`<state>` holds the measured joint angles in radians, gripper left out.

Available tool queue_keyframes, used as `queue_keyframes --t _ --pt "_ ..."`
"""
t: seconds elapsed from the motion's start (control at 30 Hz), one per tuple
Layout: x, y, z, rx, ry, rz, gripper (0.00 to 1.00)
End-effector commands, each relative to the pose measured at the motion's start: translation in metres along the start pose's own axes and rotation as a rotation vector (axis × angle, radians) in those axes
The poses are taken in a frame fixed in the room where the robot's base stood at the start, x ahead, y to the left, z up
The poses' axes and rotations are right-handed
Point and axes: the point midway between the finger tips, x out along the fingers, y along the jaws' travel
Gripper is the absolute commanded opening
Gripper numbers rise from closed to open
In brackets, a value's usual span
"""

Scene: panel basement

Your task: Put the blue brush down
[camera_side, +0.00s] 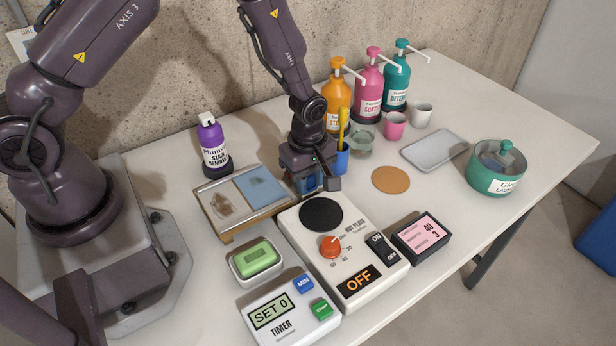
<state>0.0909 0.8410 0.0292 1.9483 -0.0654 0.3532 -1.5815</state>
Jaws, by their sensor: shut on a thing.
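My gripper (310,188) is in the middle of the table, pointing down just behind the hot plate unit and to the right of the framed board. It is shut on a blue thing, which I take to be the blue brush (307,184); only a small blue patch shows between and beside the fingers. The rest of it is hidden by the gripper. I cannot tell whether its lower end touches the table.
Close by are a framed board with a blue cloth (262,187), the hot plate unit (350,258), a blue cup (341,160) with a yellow stick (344,124), and a cork disc (391,180). Pump bottles (369,90) stand behind. Free table lies right of the disc.

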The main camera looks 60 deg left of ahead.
Motion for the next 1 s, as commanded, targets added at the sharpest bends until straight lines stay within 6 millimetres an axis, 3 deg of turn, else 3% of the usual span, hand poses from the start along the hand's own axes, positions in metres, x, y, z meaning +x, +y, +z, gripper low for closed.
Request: queue_keyframes --t 0.1,0.13,0.23,0.63,1.0 --pt "0.003 0.000 0.000 0.001 0.000 -0.001 0.03" --pt "0.004 0.000 0.000 0.001 0.000 -0.001 0.31" --pt "0.003 0.000 0.000 0.001 0.000 0.000 0.54" --pt "-0.006 0.001 0.000 0.000 0.000 0.002 0.55" --pt "-0.080 0.001 0.000 0.001 0.000 0.006 0.55"
